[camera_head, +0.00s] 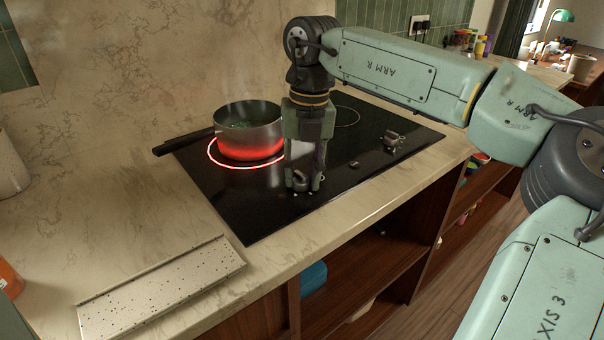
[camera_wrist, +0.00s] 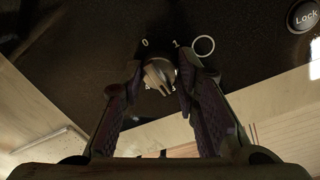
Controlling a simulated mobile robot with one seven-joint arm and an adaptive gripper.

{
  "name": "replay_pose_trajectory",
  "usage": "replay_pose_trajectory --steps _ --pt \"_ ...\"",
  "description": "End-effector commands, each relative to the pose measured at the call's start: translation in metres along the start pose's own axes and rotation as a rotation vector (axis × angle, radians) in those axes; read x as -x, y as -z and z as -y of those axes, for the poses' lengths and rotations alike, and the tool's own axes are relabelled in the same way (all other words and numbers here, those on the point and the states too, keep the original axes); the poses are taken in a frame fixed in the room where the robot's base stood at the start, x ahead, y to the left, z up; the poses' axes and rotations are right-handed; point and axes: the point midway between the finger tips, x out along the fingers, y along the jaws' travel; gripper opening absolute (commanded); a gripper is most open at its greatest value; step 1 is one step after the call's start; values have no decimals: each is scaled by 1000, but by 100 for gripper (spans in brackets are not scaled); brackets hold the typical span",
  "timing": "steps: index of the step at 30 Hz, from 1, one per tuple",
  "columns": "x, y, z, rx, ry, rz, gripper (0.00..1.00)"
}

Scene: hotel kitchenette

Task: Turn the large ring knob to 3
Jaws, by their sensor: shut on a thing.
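The large ring knob (camera_head: 299,182) is a metallic knob at the front edge of the black glass hob. It also shows in the wrist view (camera_wrist: 159,75), beside a white ring mark (camera_wrist: 204,46) and the printed figures 0 and 1. Other figures of its scale are hidden by my fingers and the knob. My gripper (camera_head: 306,176) points straight down over it, with one finger on each side, shut on the knob. The ridge on the knob's top is partly in shade, and I cannot tell which figure it points to.
A steaming pot (camera_head: 248,130) stands on a glowing red ring (camera_head: 222,164), its handle to the left. A second knob (camera_head: 393,139) and a Lock button (camera_wrist: 304,15) lie to the right. A speckled board (camera_head: 160,290) lies at the front left. Open shelves are below.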

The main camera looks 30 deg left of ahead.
Motion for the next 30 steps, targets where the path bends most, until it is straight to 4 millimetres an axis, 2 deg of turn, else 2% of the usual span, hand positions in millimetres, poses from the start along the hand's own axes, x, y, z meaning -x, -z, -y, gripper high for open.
replay_pose_trajectory --steps 9,21,22,30 --pt "0 0 1 -70 1 5 1" --pt "0 0 1 -73 1 4 1" --pt "0 0 1 -73 1 4 30" --pt "0 0 0 -72 1 4 48"
